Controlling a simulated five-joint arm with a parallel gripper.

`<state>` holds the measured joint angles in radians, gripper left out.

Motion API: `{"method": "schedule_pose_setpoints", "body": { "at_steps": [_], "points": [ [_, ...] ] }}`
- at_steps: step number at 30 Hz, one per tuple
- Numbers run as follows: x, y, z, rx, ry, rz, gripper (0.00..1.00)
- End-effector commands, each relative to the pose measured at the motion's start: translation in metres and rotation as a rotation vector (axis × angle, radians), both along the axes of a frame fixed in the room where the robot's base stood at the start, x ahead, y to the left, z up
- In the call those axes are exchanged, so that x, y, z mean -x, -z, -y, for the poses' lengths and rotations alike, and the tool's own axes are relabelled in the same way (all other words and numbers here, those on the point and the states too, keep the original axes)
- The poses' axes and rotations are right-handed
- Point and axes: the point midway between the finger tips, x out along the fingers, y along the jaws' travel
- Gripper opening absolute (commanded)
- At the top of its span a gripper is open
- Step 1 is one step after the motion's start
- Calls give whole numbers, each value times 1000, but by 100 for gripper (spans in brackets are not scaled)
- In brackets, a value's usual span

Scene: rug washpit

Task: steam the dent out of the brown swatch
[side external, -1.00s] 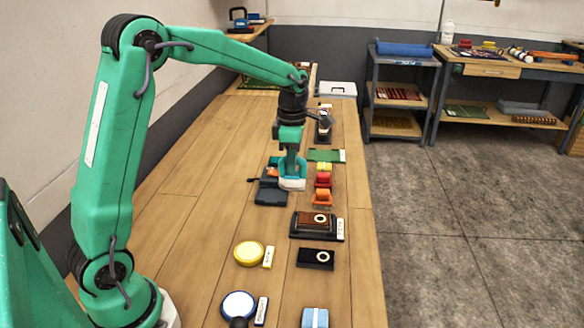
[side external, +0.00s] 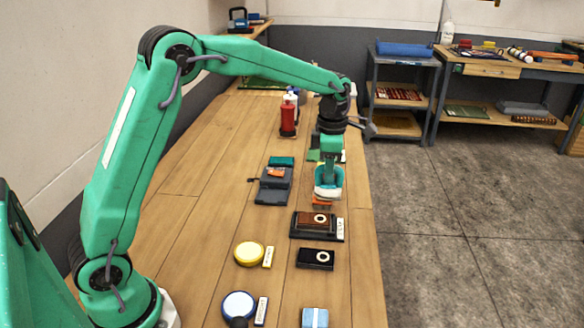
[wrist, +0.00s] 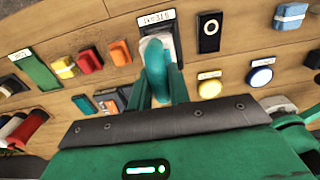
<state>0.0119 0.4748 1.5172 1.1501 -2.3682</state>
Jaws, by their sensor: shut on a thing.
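The brown swatch (side external: 307,217) lies on a dark tray (side external: 299,232) with a white label, near the table's right edge. A white ring shows on the swatch. My gripper (side external: 328,181) is shut on a teal and white steamer (side external: 325,193). It holds the steamer just behind the swatch in the side view, over the orange block; I cannot tell its exact height.
A dark stand (side external: 272,187) is left of my gripper. An orange block (side external: 321,203) sits under the steamer. A black block with a ring (side external: 316,259), a yellow disc (side external: 248,253) and a white disc (side external: 238,304) lie nearer. A red bottle (side external: 288,119) stands farther back. The table's left is clear.

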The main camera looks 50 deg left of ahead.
Motion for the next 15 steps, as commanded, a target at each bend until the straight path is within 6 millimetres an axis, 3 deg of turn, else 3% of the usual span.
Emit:
{"method": "schedule_pose_setpoints", "body": {
  "at_steps": [8, 15],
  "points": [
    [-3, 1, 5, 0, -1, 1, 0],
    [-2, 18, 5, 0, 0, -1, 0]
  ]
}}
